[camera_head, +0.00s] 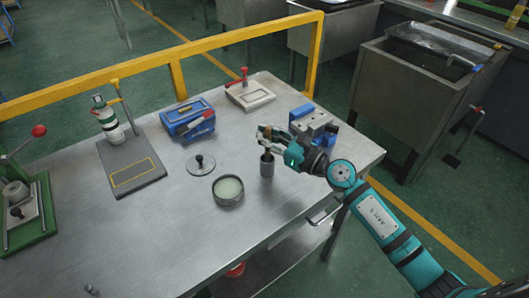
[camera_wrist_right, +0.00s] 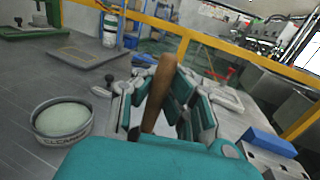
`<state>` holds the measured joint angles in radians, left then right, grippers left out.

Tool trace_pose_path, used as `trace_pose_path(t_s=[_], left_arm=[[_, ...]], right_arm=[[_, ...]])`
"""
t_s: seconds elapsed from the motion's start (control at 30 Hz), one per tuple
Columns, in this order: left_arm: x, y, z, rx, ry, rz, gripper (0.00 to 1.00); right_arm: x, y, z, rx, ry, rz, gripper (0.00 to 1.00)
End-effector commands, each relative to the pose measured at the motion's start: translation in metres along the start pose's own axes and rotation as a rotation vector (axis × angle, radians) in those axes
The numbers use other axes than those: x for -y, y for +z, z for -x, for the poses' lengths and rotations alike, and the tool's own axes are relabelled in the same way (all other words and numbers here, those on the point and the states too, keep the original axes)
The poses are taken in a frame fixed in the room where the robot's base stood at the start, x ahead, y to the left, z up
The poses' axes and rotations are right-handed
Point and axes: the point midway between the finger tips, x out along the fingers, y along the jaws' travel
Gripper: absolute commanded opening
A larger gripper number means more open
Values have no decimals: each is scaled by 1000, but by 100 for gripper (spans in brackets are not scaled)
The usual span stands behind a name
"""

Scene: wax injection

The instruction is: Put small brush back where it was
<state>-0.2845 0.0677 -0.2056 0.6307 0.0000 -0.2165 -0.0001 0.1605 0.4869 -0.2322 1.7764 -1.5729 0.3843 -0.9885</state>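The small brush shows as a brown wooden handle (camera_wrist_right: 160,92) between the fingers of my right gripper (camera_wrist_right: 158,100) in the right wrist view. The fingers flank the handle closely and look shut on it. My left gripper is not in view.
A blue box (camera_head: 188,120), a grey-blue block (camera_head: 314,125), a pale clamp mould (camera_head: 250,96) and a bottle stand (camera_head: 132,165) are nearby. A yellow rail (camera_head: 175,80) runs behind.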

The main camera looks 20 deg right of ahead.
Motion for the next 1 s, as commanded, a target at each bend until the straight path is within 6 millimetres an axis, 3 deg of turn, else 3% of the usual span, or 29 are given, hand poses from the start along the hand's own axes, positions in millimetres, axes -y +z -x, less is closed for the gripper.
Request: trace_pose_path(t_s=[0.2,0.37,0.63,0.87,1.0], left_arm=[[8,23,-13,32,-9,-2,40],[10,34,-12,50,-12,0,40],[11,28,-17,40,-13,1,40],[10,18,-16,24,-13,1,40],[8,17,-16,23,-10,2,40]], right_arm=[[0,-33,1,-2,-1,-5,0],[1,-35,1,0,-1,-1,0],[1,-40,1,-1,0,-1,0],[0,-38,1,-1,0,-1,27],[1,-38,1,-1,0,-1,29]])
